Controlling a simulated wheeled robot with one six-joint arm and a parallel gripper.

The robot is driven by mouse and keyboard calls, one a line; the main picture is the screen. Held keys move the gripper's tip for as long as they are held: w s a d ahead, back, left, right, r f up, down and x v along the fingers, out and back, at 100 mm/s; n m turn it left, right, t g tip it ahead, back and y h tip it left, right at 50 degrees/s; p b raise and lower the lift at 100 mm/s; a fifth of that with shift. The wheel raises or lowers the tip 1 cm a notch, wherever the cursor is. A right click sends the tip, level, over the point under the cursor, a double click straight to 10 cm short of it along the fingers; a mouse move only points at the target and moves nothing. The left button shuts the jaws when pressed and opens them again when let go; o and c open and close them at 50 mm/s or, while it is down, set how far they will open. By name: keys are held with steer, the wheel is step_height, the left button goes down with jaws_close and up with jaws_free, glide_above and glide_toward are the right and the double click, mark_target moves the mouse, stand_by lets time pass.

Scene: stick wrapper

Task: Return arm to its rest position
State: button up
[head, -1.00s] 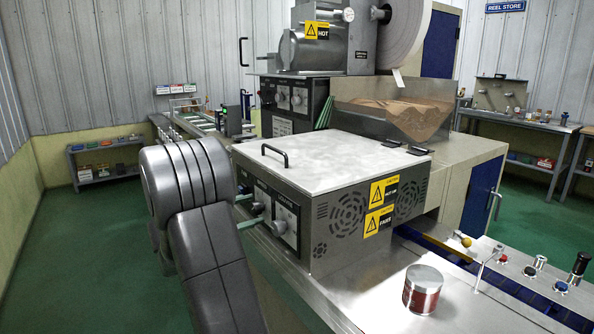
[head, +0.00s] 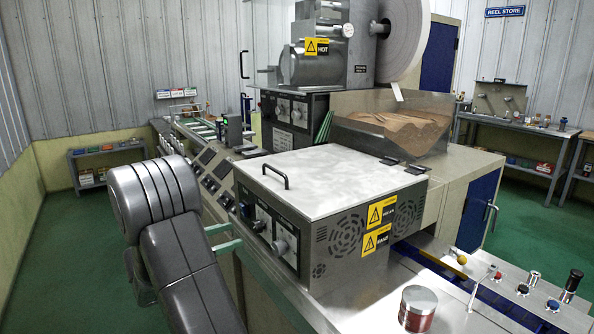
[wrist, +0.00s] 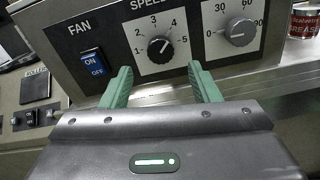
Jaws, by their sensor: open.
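My gripper (wrist: 160,88) is open and empty in the wrist view, its two green fingers spread apart. Its fingertips point at the front panel (wrist: 150,45) of a metal box, below the speed knob (wrist: 160,46). I cannot tell the exact gap to the panel. In the head view my arm fills the lower left, left of the metal box (head: 345,215), and the gripper's green fingers (head: 222,238) show just right of it, near the panel. Much of the gripper is hidden behind my arm.
The metal box has a lidded top with a handle (head: 277,170). A red can (head: 417,310) stands on the counter at the lower right, also in the wrist view (wrist: 304,20). A lever and knobs (head: 523,290) lie farther right. Green floor (head: 65,260) is free at the left.

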steer(key=v, duration=0.6)
steer(key=shift+b, duration=0.3)
steer(key=shift+s, duration=0.1)
